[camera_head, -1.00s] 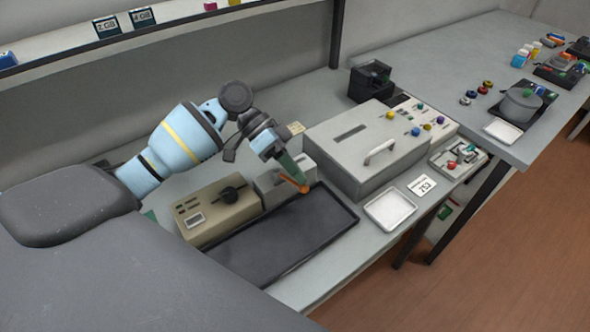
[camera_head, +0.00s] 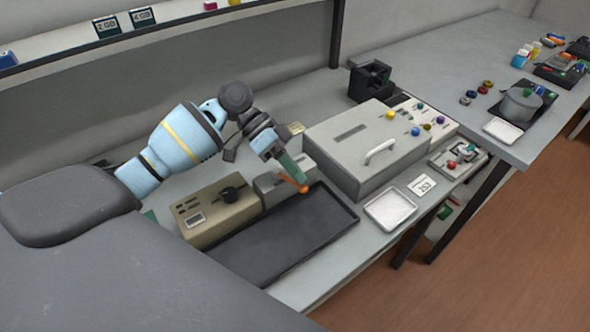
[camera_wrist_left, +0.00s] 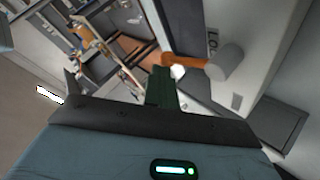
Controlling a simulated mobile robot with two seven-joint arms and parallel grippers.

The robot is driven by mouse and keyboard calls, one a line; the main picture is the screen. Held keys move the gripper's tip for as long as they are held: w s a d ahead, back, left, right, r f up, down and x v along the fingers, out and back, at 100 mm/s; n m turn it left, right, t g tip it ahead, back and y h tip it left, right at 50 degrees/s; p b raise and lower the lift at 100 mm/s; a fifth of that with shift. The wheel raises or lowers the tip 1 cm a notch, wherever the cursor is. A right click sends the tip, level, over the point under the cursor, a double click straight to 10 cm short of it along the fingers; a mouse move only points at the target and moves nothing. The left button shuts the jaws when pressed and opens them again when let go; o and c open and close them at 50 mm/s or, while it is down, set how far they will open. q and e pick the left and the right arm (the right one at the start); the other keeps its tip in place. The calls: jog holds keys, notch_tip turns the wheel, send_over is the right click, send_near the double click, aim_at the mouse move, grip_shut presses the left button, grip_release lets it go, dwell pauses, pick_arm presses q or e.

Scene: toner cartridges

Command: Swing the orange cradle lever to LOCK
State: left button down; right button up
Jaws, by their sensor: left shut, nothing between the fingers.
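The orange lever (camera_head: 289,183) sits at the front of the grey cradle (camera_head: 269,189), behind the black tray. In the left wrist view the orange lever (camera_wrist_left: 186,61) runs beside a grey round knob-like part (camera_wrist_left: 229,60), with partly hidden lettering starting "Lo" on the pale face near it. My left gripper (camera_head: 299,178) reaches down from above with its green fingers shut and empty, at the lever. In the left wrist view the fingertips (camera_wrist_left: 161,72) are right by the lever's end; I cannot tell whether they touch. My right gripper is not in view.
A beige box with a black knob (camera_head: 219,207) stands left of the cradle. The black tray (camera_head: 285,235) lies in front. A large grey unit with a handle (camera_head: 366,143) stands close on the right. A white tray (camera_head: 390,209) lies in front of that unit.

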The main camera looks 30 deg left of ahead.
pick_arm(q)
jog(key=shift+f, duration=0.25)
jog(key=shift+a, duration=0.25)
jog(key=shift+w+a+r, duration=0.15)
jog(key=shift+w+a, duration=0.1)
jog(key=shift+a, duration=0.2)
jog(key=shift+r, duration=0.15)
